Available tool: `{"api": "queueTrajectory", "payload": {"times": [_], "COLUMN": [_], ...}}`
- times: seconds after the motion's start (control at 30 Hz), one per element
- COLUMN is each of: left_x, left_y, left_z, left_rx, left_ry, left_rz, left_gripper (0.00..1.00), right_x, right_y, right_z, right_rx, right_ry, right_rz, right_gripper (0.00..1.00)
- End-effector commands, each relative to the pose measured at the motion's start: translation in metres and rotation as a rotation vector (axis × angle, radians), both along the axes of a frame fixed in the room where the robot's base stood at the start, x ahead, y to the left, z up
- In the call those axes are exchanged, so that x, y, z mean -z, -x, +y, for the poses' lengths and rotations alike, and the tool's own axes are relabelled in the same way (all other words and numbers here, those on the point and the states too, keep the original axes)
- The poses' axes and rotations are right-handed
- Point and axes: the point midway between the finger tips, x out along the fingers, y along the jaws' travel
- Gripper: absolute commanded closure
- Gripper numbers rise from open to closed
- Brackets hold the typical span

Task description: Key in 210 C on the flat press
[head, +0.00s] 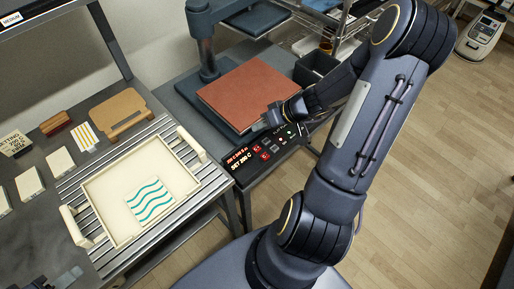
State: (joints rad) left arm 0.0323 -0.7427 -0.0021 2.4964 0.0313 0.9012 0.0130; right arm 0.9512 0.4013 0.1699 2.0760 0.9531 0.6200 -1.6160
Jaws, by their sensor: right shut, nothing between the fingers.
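The flat press (190,88) stands at the back, with a reddish-brown pad (250,92) on its lower bed. Its control panel (262,155) is at the front, with a red-lit display (240,160) and several small buttons. The display's lower line seems to read SET 200 C; the upper line is too small to read surely. My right gripper (275,118) is shut and empty, just above the panel's back edge and beside the pad. I cannot tell whether it touches a button. A dark shape at the bottom left edge seems to be my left gripper (42,282); its fingers are unclear.
A cream tray (98,190) with a wavy teal print (150,199) sits on the slatted left bench. Cream boxes, a brown board (122,112) and a small sign (14,143) stand around it. A dark bin (316,70) is behind my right forearm.

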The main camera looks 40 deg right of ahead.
Motion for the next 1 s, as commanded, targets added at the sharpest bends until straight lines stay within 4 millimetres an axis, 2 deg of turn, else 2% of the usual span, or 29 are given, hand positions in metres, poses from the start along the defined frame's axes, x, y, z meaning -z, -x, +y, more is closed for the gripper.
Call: {"api": "queueTrajectory", "payload": {"times": [0.17,0.37,0.77,0.8,1.0], "left_x": [0.001,0.007,0.037,0.046,0.067], "left_y": [0.0,0.0,0.0,0.0,0.0], "left_z": [0.0,0.0,0.0,0.0,0.0], "left_rx": [0.0,0.0,0.0,0.0,0.0], "left_ry": [0.0,0.0,0.0,0.0,0.0], "left_rz": [0.0,0.0,0.0,0.0,0.0], "left_gripper": [0.59,0.59,0.59,0.59,0.59], "right_x": [0.001,0.012,0.066,0.073,0.088], "right_y": [0.0,0.0,0.001,0.0,0.0], "right_z": [0.0,0.001,0.001,0.001,0.001], "right_rx": [-0.001,-0.001,-0.001,-0.002,-0.002], "right_ry": [-0.001,-0.002,-0.003,-0.002,0.0], "right_rz": [0.001,0.002,0.002,0.0,0.0], "right_gripper": [1.0,1.0,1.0,1.0,1.0]}}
